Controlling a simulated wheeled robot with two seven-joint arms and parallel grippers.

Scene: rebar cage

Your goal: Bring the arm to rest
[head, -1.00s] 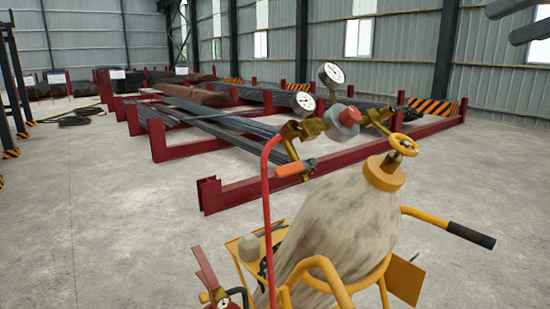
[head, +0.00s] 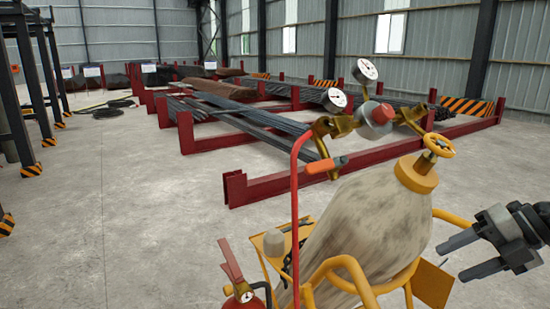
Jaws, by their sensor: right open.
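My right gripper (head: 462,256) shows at the right edge of the head view. Its two grey fingers point left and stand apart, with nothing between them. It is to the right of a gas cylinder (head: 360,235) on a yellow cart. I cannot tell whether the gripper touches the cart. My left gripper is not in view.
The cylinder carries gauges (head: 364,71), a yellow handwheel (head: 439,145) and a red hose (head: 295,215). A fire extinguisher (head: 243,291) is at the bottom. Red racks (head: 275,187) hold steel bars (head: 235,122) behind. The concrete floor (head: 140,230) at left is clear.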

